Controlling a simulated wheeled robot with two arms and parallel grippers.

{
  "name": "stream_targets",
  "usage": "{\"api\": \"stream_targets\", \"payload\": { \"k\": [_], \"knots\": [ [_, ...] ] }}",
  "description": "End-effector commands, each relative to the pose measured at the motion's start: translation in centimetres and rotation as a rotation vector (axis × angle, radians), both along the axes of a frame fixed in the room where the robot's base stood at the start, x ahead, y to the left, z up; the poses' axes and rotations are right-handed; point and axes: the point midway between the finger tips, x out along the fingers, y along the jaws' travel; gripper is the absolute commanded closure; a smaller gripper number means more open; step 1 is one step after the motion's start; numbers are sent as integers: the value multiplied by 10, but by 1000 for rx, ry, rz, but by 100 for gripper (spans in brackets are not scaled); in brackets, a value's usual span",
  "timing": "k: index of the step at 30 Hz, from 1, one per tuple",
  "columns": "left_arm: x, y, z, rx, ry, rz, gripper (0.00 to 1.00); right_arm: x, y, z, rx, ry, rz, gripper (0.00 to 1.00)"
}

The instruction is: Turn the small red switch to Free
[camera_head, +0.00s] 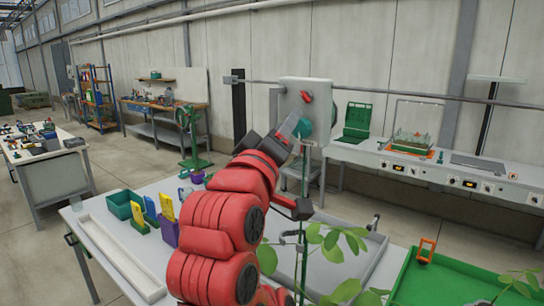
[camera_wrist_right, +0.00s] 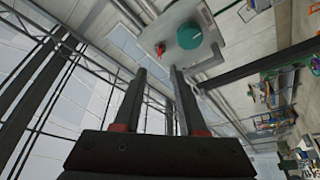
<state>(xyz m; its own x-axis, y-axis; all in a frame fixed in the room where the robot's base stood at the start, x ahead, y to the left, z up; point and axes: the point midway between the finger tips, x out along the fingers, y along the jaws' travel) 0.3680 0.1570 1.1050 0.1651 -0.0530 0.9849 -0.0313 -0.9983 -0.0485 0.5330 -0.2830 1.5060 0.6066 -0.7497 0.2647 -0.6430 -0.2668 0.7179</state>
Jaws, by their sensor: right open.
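The small red switch (camera_head: 306,96) is on the front of a pale grey box (camera_head: 320,92) by the back wall. It also shows in the right wrist view (camera_wrist_right: 160,48), just beyond the fingertips. A larger teal knob (camera_wrist_right: 189,36) sits beside it on the same box; in the head view the gripper partly covers this knob (camera_head: 307,126). My right gripper (camera_wrist_right: 158,73) is open and empty, its fingers pointing at the box, apart from the switch as far as I can tell. Any lettering around the switch is too small to read. My left gripper is not in view.
Below my right arm is a table with a white tray (camera_head: 122,262), a green bin (camera_head: 123,203) and leafy plants (camera_head: 335,245). A green tray (camera_head: 450,280) is at front right. A long bench (camera_head: 440,165) stands along the wall on the right.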

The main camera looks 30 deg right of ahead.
Motion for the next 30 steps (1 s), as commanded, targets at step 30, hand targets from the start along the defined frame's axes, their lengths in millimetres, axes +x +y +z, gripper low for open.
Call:
{"api": "stream_targets", "payload": {
  "k": [30],
  "knots": [
    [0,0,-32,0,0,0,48,-43,53,-18,-2,0,0,60]
  ]
}}
